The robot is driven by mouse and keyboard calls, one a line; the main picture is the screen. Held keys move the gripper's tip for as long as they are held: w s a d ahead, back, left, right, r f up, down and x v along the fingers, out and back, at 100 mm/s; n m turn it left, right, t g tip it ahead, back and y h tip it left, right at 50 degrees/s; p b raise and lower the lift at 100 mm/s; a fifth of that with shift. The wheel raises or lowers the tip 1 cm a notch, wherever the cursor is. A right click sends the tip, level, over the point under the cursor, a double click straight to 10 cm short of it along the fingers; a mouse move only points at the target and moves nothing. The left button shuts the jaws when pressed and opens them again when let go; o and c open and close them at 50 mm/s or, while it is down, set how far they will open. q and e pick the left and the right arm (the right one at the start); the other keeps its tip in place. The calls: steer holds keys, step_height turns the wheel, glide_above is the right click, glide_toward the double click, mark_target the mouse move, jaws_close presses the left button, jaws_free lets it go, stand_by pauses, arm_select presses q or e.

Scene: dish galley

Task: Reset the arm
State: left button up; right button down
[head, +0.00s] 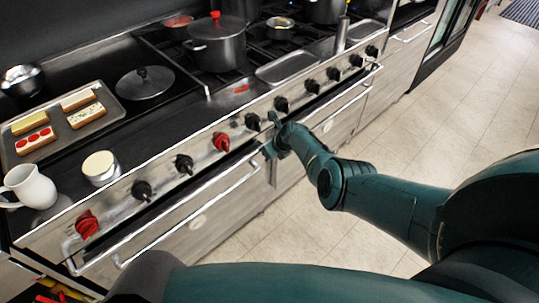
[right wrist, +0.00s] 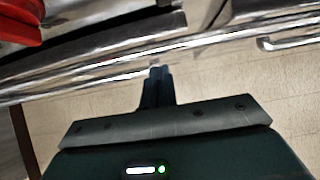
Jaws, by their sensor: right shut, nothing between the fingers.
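My right arm comes in from the right in the head view. Its gripper (head: 272,138) is at the front of the stove, close to the knob panel and the handle rail. In the right wrist view the fingers of the right gripper (right wrist: 160,74) are together with nothing between them, and the tips overlap the metal rail in the picture. Whether they touch the rail I cannot tell. My left gripper is not in view.
The stove front carries black knobs (head: 282,104), a red knob (head: 221,141) and a long oven handle (head: 215,205). A pot (head: 217,45), a tray of pastries (head: 95,112) and a white pitcher (head: 32,186) stand on top. The tiled floor (head: 450,110) at right is clear.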

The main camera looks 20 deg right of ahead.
steer(key=shift+w+a+r, duration=0.1)
steer(key=shift+w+r, duration=0.15)
steer(key=shift+r, duration=0.45)
steer(key=shift+w+a+r, duration=0.1)
steer(key=shift+w+r, duration=0.2)
steer(key=shift+r, duration=0.45)
steer(key=shift+w+a+r, duration=0.1)
steer(key=shift+w+r, duration=0.15)
steer(key=shift+r, duration=0.45)
